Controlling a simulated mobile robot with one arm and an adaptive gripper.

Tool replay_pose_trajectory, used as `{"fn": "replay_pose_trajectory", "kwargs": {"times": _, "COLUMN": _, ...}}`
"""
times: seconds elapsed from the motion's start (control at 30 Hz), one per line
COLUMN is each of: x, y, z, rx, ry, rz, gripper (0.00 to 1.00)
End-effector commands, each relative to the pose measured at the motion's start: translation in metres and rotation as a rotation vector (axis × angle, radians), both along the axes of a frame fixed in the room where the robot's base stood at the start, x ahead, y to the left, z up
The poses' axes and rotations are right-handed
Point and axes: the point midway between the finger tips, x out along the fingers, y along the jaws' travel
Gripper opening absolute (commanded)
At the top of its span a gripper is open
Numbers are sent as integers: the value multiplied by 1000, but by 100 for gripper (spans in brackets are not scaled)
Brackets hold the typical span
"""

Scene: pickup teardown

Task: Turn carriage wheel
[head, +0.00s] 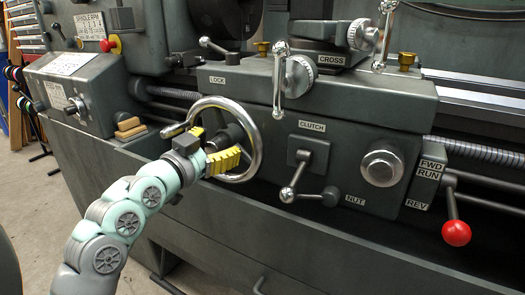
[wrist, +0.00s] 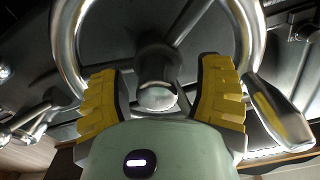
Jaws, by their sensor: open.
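The carriage wheel (head: 259,148) is a shiny metal handwheel on the front of the lathe's grey carriage housing. Its handle (head: 174,130) sticks out at the left of the rim in the head view. My gripper (head: 216,144) is in front of the wheel, with its yellow fingers spread. In the wrist view the rim (wrist: 68,45) arches past both fingers, and the hub (wrist: 158,97) sits between the open fingers (wrist: 160,80). The handle (wrist: 280,115) lies outside the right finger there. I cannot tell whether the fingers touch the wheel. Part of the lower rim is hidden by my gripper.
The clutch lever (head: 297,175) and a round knob (head: 381,167) are right of the wheel. A red-knobbed lever (head: 456,232) is farther right. Cranks (head: 280,75) stand above. Small wooden blocks (head: 129,128) lie on a ledge to the left.

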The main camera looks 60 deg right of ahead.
Motion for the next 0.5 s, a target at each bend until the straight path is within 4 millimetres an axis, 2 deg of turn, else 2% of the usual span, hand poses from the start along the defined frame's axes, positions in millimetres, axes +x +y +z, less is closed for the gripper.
{"fn": "replay_pose_trajectory", "kwargs": {"times": 0.3, "x": -1, "y": 43, "z": 0, "rx": -1, "ry": 2, "rz": 9, "gripper": 66}}
{"fn": "replay_pose_trajectory", "kwargs": {"times": 0.5, "x": -3, "y": 61, "z": -1, "rx": 2, "ry": 2, "rz": 6, "gripper": 66}}
